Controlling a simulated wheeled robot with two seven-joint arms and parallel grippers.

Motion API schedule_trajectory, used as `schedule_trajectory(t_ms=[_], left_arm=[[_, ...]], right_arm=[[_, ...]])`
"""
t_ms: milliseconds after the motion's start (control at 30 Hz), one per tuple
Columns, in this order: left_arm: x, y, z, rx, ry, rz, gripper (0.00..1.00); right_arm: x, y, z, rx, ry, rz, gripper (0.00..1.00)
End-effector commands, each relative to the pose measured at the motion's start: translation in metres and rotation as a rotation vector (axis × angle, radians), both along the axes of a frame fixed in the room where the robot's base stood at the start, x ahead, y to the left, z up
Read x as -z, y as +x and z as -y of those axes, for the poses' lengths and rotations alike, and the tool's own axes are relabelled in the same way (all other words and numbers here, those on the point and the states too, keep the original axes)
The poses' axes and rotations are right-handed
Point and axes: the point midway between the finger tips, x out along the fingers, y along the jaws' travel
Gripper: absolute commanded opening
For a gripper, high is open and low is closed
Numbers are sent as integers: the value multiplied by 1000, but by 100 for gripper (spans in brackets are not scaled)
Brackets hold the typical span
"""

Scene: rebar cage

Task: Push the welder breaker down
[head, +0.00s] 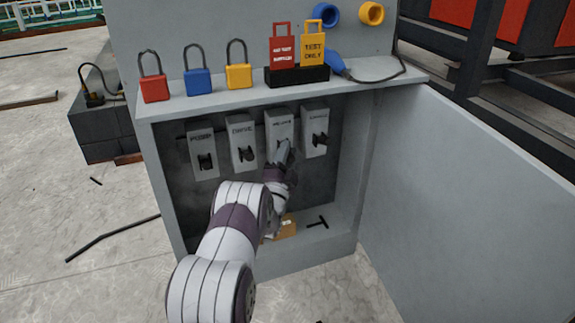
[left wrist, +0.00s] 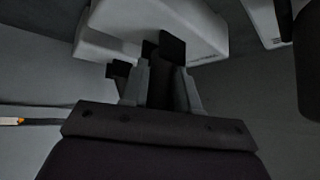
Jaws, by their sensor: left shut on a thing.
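The welder breaker (head: 280,125) is the third grey box from the left in the row inside the open cabinet. My left gripper (head: 284,150) reaches up to its front and covers most of its switch lever. In the left wrist view the gripper's fingers (left wrist: 162,88) are shut on the dark lever (left wrist: 172,46), in front of the breaker's pale housing (left wrist: 203,27). Whether the lever is up or down is hard to tell. My right gripper is not in view.
The pump breaker (head: 202,140), drive breaker (head: 241,130) and a fourth breaker (head: 315,120) stand close beside it. Padlocks, a tag holder (head: 297,76) and a cable (head: 375,78) are on the cabinet top. The cabinet door (head: 460,200) stands open at right.

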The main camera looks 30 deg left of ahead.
Motion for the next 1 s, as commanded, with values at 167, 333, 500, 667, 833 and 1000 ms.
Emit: schedule_trajectory(t_ms=[167,333,500,667,833,1000], left_arm=[[13,0,-1,0,103,87,0],[13,1,-2,-1,184,154,0],[13,2,-2,0,240,202,0],[13,2,-2,0,270,227,0],[13,2,-2,0,281,238,0],[12,2,-3,0,283,239,0]], right_arm=[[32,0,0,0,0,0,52],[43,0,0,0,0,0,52],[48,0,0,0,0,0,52],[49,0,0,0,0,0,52],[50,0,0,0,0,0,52],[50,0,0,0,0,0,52]])
